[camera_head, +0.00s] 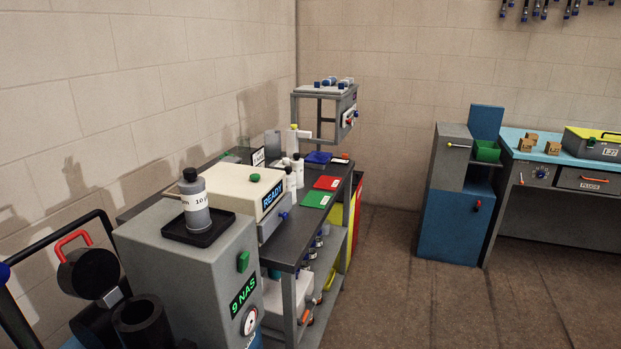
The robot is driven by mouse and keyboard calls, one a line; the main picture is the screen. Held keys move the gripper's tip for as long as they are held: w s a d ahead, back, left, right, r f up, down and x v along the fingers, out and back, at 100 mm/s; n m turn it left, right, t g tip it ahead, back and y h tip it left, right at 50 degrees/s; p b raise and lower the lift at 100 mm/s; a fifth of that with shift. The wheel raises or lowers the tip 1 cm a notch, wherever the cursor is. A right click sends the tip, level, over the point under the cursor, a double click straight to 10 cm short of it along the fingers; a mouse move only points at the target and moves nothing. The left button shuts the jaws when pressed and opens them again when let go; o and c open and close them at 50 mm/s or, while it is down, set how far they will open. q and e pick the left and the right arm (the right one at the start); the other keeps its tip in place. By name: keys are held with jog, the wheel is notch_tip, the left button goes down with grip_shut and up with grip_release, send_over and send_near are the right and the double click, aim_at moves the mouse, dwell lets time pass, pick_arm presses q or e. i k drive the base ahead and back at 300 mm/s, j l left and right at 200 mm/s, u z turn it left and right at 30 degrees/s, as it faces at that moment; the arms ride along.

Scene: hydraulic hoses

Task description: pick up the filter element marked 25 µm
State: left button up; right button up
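No filter element with a readable 25 µm mark shows in the head view. A grey bottle-shaped element (195,207) with a dark cap stands upright in a black tray (209,239) on the grey cabinet. Its white label reads in part "10 µ", with the rest turned out of sight. White bottle-like items (298,170) stand on the bench behind it, their marks too small to read. Neither of my grippers is in view.
The grey cabinet (185,285) shows "9 NAS" and a gauge. A cream box marked READY (235,190) and red (327,183) and green (315,200) pads lie behind. Dark cylinders (143,320) stand at left. A blue cabinet (455,220) and workbench are right, with clear floor between.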

aim_at(296, 162)
jog(key=i+l, duration=0.65)
jog(key=i, duration=0.15)
jog(key=i+l, duration=0.65)
jog(key=i, duration=0.15)
